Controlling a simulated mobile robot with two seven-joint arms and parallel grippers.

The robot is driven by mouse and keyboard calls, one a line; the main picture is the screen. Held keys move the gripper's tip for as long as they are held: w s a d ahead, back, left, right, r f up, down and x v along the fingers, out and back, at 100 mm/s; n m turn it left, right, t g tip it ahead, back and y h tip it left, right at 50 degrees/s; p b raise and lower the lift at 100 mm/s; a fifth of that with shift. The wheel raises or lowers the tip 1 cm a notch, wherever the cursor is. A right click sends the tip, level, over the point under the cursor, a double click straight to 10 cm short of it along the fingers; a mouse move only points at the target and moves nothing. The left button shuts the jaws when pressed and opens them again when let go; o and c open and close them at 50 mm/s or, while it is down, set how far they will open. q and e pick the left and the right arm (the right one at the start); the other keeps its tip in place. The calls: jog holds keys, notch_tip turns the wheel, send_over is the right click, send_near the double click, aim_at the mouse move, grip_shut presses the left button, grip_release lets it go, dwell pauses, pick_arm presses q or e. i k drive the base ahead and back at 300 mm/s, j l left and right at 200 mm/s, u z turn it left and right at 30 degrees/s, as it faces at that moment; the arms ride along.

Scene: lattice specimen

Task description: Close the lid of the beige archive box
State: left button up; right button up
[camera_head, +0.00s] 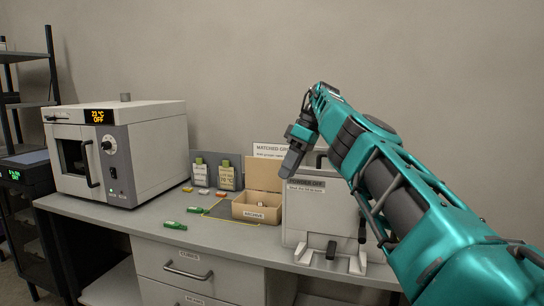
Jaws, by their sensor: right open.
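The beige archive box (247,212) stands on the grey bench, with an "ARCHIVE" label on its front. Its lid (262,174) is open and stands upright at the back edge of the box. Small pale pieces lie inside. My right gripper (288,168) is in front of the right edge of the lid in this view, above and to the right of the box. It is open and holds nothing that I can see. Whether it touches the lid cannot be told. My left gripper is not in view.
A white device (299,232) stands right of the box, partly behind my right arm. An oven with a "23 °C OFF" display (150,160) stands at the left. Green-and-white pieces (173,224) lie on the bench (140,221) left of the box. Tagged holders stand behind.

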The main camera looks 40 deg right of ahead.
aim_at(261, 173)
jog(key=i+l, duration=0.3)
jog(key=l, duration=0.15)
jog(key=i+l, duration=0.3)
jog(key=l, duration=0.2)
jog(key=i+l, duration=0.65)
jog(key=l, duration=0.3)
